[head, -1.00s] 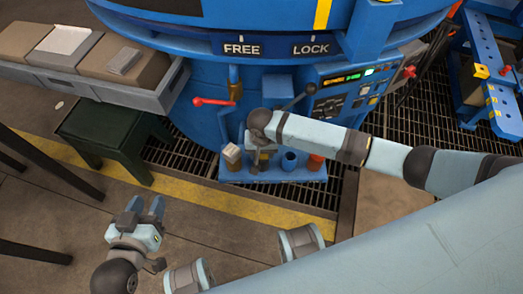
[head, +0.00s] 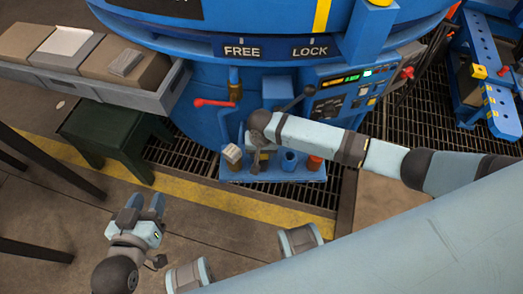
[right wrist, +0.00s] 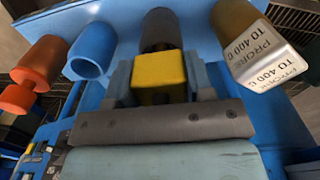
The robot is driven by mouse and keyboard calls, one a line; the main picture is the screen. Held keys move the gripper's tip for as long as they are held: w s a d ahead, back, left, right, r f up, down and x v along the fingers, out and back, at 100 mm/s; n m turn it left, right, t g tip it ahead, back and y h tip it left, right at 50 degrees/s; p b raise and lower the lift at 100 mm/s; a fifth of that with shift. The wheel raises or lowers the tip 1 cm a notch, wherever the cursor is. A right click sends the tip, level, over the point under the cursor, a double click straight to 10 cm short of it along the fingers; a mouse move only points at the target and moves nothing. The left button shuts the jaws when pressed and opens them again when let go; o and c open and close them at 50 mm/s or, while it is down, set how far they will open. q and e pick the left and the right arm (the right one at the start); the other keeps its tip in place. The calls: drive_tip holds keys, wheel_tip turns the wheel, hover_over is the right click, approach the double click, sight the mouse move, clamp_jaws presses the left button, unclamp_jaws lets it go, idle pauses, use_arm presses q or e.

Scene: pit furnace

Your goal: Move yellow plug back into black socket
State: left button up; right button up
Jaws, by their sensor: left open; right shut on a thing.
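The yellow plug (right wrist: 160,72) is a small block between the two fingers of my right gripper (right wrist: 161,85) in the right wrist view. The gripper is shut on it. The black socket (right wrist: 161,30) is a dark upright cylinder directly in line with the plug; the plug's face covers its near end, so I cannot tell how deep the plug sits. In the head view my right gripper (head: 259,157) is over the blue shelf, and its wrist hides the plug and socket. My left gripper (head: 145,204) is open and empty above the floor at lower left.
The blue shelf (head: 235,178) also holds a white-labelled probe block (right wrist: 265,55), an open blue socket (right wrist: 93,50) and an orange plug (right wrist: 38,65). A red lever (head: 212,102) and a control panel (head: 345,95) are close above. A green stool (head: 110,128) stands at left.

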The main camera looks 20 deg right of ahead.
drive_tip(key=shift+f, duration=0.15)
drive_tip(key=shift+f, duration=0.45)
drive_tip(key=o, duration=0.6)
drive_tip(key=shift+o, duration=0.2)
